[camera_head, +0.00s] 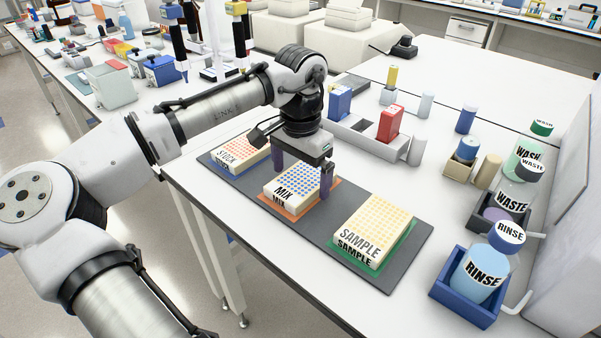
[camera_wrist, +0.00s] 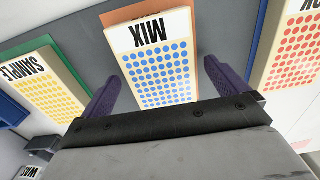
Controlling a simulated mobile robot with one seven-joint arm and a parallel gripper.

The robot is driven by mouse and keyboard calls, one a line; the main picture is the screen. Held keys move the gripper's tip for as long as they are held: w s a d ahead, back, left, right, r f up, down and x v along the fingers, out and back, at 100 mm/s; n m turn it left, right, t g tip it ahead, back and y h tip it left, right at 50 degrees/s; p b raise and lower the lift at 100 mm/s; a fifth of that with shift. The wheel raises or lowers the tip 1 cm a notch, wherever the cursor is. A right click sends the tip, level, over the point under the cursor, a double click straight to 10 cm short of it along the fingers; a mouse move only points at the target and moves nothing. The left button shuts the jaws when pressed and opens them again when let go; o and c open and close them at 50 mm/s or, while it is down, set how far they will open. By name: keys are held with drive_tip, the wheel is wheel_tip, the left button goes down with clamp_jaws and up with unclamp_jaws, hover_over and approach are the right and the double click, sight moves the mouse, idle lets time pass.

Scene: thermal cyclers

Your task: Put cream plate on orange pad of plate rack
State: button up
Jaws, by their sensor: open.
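The plate rack (camera_head: 310,226) is a dark grey board with three coloured pads. The plate labelled MIX (camera_head: 291,190), cream-sided with blue dots, sits over the orange pad (camera_head: 302,212), whose edges show around it. My gripper (camera_head: 302,184) is open, with one purple finger on each side of the MIX plate. In the wrist view the MIX plate (camera_wrist: 155,62) lies between the two fingers, with visible gaps, and the orange pad (camera_wrist: 122,14) shows beyond its label end. Whether the plate rests fully flat on the pad is hard to tell.
The SAMPLE plate (camera_head: 372,224), with yellow dots, is on the green pad (camera_head: 402,246). The STOCK plate (camera_head: 240,152), with red dots, is at the rack's left end. Waste (camera_head: 512,196) and rinse (camera_head: 480,275) bottles stand right; a grey block holder (camera_head: 361,137) stands behind.

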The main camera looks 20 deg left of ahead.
sight(301, 180)
wheel_tip(301, 180, up, 12)
drive_tip(key=shift+b, duration=0.4)
drive_tip(key=shift+f, duration=0.1)
idle(0.4)
